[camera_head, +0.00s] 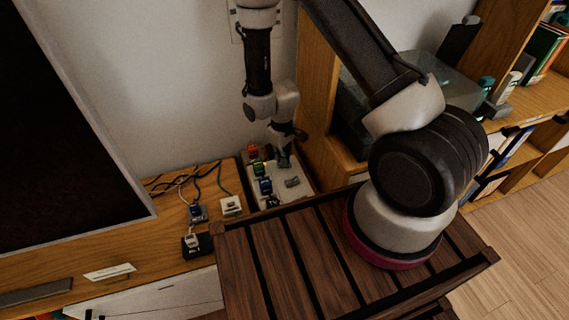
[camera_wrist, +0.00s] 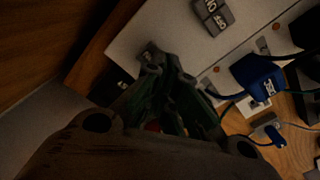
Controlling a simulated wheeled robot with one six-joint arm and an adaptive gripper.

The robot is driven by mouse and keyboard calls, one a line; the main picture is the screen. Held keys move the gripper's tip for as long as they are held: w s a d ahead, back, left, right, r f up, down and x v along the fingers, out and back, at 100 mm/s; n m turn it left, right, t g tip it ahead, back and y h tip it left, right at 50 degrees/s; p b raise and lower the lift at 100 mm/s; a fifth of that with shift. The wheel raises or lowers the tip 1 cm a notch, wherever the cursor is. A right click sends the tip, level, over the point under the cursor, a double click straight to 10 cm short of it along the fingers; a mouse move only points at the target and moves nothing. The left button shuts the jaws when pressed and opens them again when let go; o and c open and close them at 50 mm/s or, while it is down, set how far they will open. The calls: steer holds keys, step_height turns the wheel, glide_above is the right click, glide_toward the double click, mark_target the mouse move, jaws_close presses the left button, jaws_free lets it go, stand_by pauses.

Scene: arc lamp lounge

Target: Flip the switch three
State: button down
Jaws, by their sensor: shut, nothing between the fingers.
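A pale panel (camera_head: 297,190) lies on the wooden surface beside the cabinet; it also shows in the wrist view (camera_wrist: 165,30). A row of coloured plugs runs along its left side, including a blue plug (camera_head: 265,186) that shows larger in the wrist view (camera_wrist: 257,76). A grey block with white markings (camera_head: 292,182) sits on the panel and shows in the wrist view (camera_wrist: 213,15). I cannot tell which part is switch three. My gripper (camera_head: 284,162) is shut and empty, pointing down over the panel; its fingers (camera_wrist: 168,65) hide part of it. Contact cannot be judged.
A wooden cabinet (camera_head: 315,90) stands close to the right of the panel. A slatted wooden table (camera_head: 290,260) is in front. Cables and loose plugs (camera_head: 197,212) lie to the left, near a large dark screen (camera_head: 60,130). A white wall is behind.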

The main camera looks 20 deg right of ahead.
steer(key=shift+f, duration=0.55)
steer(key=shift+r, duration=3.5)
